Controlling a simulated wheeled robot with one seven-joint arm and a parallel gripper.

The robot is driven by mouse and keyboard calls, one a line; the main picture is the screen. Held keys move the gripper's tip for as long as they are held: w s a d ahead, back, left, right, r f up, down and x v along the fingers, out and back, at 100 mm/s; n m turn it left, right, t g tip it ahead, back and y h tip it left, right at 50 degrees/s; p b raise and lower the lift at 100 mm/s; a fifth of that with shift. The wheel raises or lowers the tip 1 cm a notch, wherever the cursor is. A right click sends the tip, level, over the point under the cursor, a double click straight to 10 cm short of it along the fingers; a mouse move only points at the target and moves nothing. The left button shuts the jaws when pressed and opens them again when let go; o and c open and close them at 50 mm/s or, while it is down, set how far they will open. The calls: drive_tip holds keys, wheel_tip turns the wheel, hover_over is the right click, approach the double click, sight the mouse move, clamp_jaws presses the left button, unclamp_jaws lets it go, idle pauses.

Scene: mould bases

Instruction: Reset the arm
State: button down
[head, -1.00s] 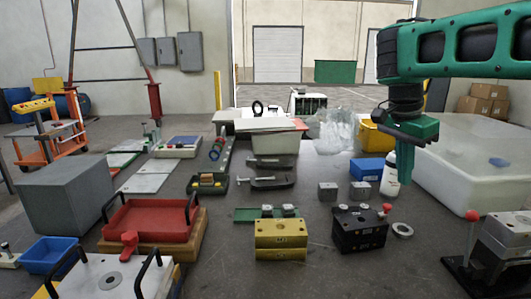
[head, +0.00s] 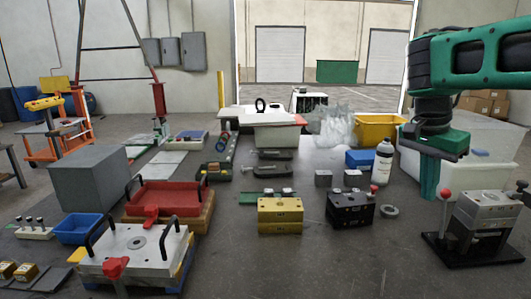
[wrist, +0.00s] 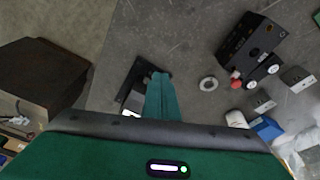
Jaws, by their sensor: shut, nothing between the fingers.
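My gripper (head: 429,196) hangs on the right of the head view, pointing down, with its green fingers together and nothing between them. In the head view the fingertips appear just left of a grey mould block (head: 487,208) with a red-knobbed lever on a black base; I cannot tell the exact gap. A gold mould base (head: 280,216) and a black mould base (head: 351,209) stand left of my gripper.
A grey ring (head: 389,211) lies beside the black base. A white bottle (head: 382,164), blue bin (head: 359,158), yellow bin (head: 377,129) and large translucent tub (head: 484,138) stand behind. A red tray (head: 168,197) and a plate with black handles (head: 140,249) are at left. The front middle is clear.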

drive_tip(key=s+d+f+n+y, duration=0.1)
drive_tip(key=s+d+f+n, duration=0.15)
drive_tip(key=s, duration=0.35)
drive_tip(key=s+d+f+n, duration=0.1)
drive_tip(key=s+d+f, duration=0.25)
drive_tip(key=s, duration=0.35)
drive_tip(key=s+a+f+n+y, duration=0.2)
drive_tip(key=s+f+n, duration=0.1)
drive_tip(key=s+f, duration=0.6)
drive_tip(key=shift+s+a+g, duration=0.2)
drive_tip(key=shift+s+g, duration=0.1)
drive_tip(key=shift+s, duration=0.9)
